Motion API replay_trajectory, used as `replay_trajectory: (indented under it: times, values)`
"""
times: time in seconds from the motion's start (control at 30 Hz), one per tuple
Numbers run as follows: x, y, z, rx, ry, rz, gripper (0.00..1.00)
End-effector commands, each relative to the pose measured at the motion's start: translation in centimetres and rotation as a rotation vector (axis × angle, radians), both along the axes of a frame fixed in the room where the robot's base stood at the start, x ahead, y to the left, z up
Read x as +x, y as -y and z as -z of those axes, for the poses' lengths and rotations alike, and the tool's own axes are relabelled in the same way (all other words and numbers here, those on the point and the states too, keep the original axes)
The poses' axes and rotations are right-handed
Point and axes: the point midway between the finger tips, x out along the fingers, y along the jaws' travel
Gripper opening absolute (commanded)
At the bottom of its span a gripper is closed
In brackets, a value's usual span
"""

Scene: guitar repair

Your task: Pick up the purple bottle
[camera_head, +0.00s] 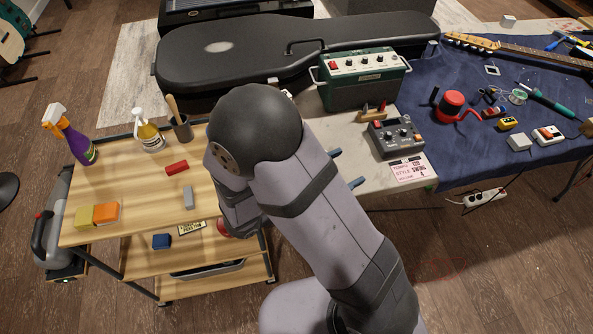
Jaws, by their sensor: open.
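The purple bottle (78,147) is a spray bottle with a white and orange trigger head. It stands at the far left corner of the wooden cart top and leans left in the picture. My gripper (346,168) is mostly hidden behind my arm. Two blue-grey fingertips show past the arm's right side, apart from each other, with nothing visible between them. They are well to the right of the bottle, by the pale worktop.
The wooden cart (125,176) holds a yellow-labelled bottle (150,136), a brush cup (182,128), a red block (177,168), a grey block (188,197) and yellow and orange sponges (106,213). A green amplifier (363,90) and pedal (396,137) stand on the pale worktop.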

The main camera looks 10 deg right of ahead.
Motion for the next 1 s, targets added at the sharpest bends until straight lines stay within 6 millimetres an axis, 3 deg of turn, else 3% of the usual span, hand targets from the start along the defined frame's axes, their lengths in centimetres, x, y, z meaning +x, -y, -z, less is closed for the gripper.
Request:
replay_trajectory:
  times: [0.2, 0.3, 0.7, 1.0]
  values:
    - [4.7, -6.2, -1.7, -0.196, 0.0, -0.333, 0.58]
    - [5.8, -9.5, -0.2, -0.259, 0.01, -0.426, 0.58]
    - [4.5, -11.5, 5.5, -0.233, -0.037, -0.265, 0.58]
    - [4.0, -11.8, 6.3, -0.221, -0.055, -0.229, 0.58]
